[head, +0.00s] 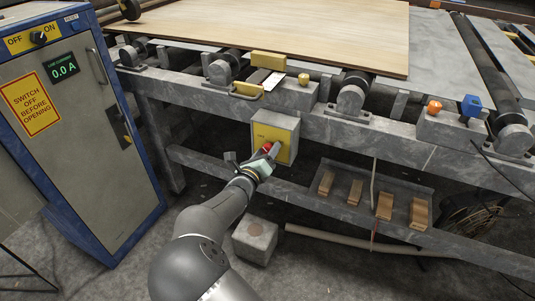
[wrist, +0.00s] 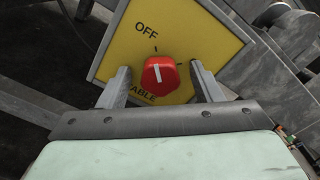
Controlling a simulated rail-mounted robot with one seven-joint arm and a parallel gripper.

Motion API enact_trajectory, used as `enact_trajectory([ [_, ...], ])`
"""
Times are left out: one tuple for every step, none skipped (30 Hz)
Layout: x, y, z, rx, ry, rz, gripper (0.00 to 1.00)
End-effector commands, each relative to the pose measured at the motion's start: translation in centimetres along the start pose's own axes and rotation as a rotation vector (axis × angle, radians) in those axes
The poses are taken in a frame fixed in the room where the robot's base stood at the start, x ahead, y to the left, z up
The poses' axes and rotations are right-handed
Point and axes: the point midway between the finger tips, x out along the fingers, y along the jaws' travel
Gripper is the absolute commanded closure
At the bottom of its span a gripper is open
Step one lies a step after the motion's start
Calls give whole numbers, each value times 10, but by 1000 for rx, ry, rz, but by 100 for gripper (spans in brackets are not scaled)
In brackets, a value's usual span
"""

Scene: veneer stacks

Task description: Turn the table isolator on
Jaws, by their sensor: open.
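The table isolator is a grey box with a yellow face (head: 267,131), fixed under the table's front rail in the head view. Its yellow plate (wrist: 112,45) fills the upper wrist view, with "OFF" at the top and "ABLE" legible below. The red rotary knob (wrist: 160,76) has a white line pointing up at the tick under "OFF". It also shows in the head view (head: 267,146), partly hidden by my gripper (head: 268,150). In the wrist view my gripper (wrist: 161,72) is open, one finger on each side of the knob, with gaps visible. Any "ON" label is hidden.
A blue-framed cabinet (head: 95,180) with its own OFF/ON switch and a 0.0 A display stands at left. Above the isolator are the roller table and a veneer sheet (head: 300,30). Several wooden blocks (head: 355,190) lie on the lower shelf at right. A grey block (head: 255,240) stands on the floor.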

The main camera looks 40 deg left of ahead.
Motion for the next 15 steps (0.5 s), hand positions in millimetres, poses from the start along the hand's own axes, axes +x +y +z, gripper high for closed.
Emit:
enact_trajectory([
  [0,0,0,0,0,0,41],
  [0,0,0,0,0,0,41],
  [0,0,0,0,0,0,46],
  [0,0,0,0,0,0,55],
  [0,0,0,0,0,0,63],
  [0,0,0,0,1,0,74],
  [0,0,0,0,1,0,83],
  [0,0,0,0,1,0,86],
  [0,0,0,0,1,0,86],
  [0,0,0,0,1,0,86],
  [0,0,0,1,1,0,86],
  [0,0,0,2,1,0,86],
  [0,0,0,3,1,0,86],
  [0,0,0,6,1,0,86],
  [0,0,0,11,1,0,86],
])
